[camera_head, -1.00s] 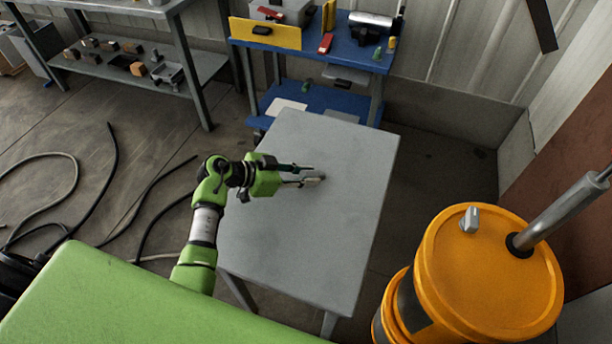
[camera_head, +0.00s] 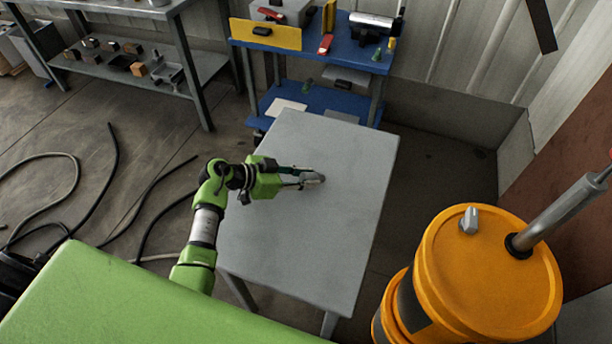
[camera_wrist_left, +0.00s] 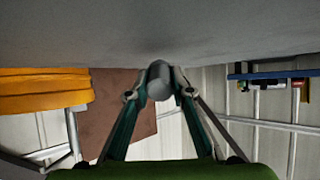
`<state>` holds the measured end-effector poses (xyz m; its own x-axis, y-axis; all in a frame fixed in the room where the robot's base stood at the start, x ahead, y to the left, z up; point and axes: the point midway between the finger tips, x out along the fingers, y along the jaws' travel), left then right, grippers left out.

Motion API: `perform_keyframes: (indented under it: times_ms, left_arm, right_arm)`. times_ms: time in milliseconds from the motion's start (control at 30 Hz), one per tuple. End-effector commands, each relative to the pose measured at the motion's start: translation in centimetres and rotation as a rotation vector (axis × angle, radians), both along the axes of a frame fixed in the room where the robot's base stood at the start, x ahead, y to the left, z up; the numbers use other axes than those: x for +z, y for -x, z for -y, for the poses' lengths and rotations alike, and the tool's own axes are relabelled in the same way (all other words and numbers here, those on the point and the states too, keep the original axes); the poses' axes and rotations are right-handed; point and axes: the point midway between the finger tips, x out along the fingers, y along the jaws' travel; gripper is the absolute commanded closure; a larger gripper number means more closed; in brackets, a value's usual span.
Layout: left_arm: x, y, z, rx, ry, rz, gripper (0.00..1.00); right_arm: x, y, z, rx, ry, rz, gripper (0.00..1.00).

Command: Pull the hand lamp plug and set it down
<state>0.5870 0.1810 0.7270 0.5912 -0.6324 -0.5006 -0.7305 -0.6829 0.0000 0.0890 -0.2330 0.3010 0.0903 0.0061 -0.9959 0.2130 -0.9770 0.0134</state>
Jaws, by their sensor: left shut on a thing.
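My left gripper (camera_head: 301,177) is over the grey table (camera_head: 330,250), near the table's middle. Its fingers are shut on a small grey cylindrical thing, which I take for the hand lamp plug (camera_head: 314,178). In the left wrist view the left gripper (camera_wrist_left: 160,90) has its two fingertips on either side of the plug (camera_wrist_left: 160,80), whose round end shows between them. The plug is at or very close to the table top; I cannot tell whether it touches. No cord is clear on it. My right gripper is not in view.
A blue workbench (camera_head: 345,53) with tools and a yellow panel (camera_head: 266,33) stands behind the table. An orange drum (camera_head: 490,280) is at the right. Dark hoses (camera_head: 110,170) lie on the floor at left. Most of the table top is bare.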

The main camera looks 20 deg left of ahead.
Motion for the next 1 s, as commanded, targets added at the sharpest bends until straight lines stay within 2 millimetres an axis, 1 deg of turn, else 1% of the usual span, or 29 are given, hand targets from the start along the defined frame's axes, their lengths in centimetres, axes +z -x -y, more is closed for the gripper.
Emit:
perform_keyframes:
  times_ms: [367, 400, 467, 800, 867, 1000]
  left_arm:
    - [-0.2, 0.0, 0.0, 0.001, 0.001, -0.001, 1.0]
    - [-0.2, 0.0, 0.0, 0.001, 0.001, -0.001, 0.74]
    - [-0.2, 0.0, 0.0, 0.001, 0.001, -0.001, 0.59]
    - [-0.2, 0.1, -0.1, 0.001, 0.0, -0.001, 0.59]
    - [0.0, 0.2, -0.3, 0.001, -0.001, 0.0, 0.59]
    - [0.8, 1.3, -1.5, 0.001, -0.003, -0.001, 0.59]
  right_arm:
    - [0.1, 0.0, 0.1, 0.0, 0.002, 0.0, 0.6]
    - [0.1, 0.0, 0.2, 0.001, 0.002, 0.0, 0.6]
    - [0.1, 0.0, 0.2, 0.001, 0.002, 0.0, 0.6]
    - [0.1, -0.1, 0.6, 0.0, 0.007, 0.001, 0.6]
    - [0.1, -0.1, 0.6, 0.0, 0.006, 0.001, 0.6]
    - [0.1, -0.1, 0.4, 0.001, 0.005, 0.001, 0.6]
